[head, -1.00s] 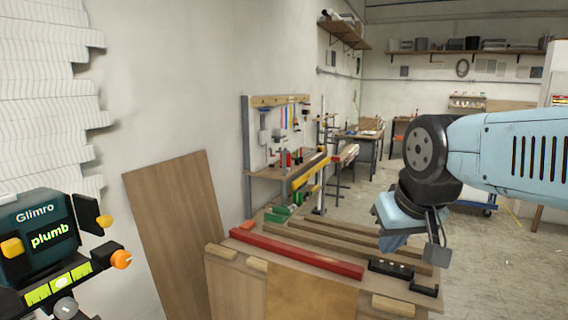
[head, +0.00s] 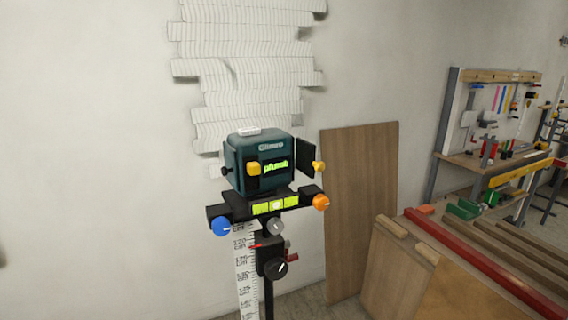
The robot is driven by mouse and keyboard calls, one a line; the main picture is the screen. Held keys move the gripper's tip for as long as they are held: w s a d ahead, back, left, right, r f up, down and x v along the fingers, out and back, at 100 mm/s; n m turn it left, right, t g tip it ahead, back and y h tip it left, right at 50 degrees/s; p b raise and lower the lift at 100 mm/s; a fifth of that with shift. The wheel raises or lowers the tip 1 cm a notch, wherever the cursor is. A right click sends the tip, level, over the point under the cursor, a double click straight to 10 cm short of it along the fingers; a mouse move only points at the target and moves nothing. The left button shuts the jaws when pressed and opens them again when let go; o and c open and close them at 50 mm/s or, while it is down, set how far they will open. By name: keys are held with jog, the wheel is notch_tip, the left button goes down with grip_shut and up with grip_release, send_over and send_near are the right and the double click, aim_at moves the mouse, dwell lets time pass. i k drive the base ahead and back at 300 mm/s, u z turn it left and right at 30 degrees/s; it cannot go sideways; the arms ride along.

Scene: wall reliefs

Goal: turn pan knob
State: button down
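A dark teal laser-level device (head: 260,162) stands on a black tripod-like mount (head: 266,206) in front of the wall, near the picture's middle. Its green display reads "plumb". The mount carries a blue knob (head: 221,226) at the left, an orange knob (head: 321,202) at the right, a grey knob (head: 275,226) in the middle and a black knob (head: 276,268) lower on the column. No label shows which is the pan knob. My gripper is not in view.
White striped relief panels (head: 250,75) cover the wall above the device. A brown board (head: 360,210) leans on the wall at the right. A bench with a red bar (head: 480,255) and a tool stand (head: 490,165) are farther right. The left wall is bare.

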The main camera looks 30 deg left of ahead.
aim_at(275, 225)
jog(key=z, duration=0.9)
jog(key=i, duration=0.1)
jog(key=u, duration=2.65)
jog(key=k, duration=0.9)
jog(key=u, duration=0.2)
jog(key=i, duration=0.9)
jog(key=z, duration=0.1)
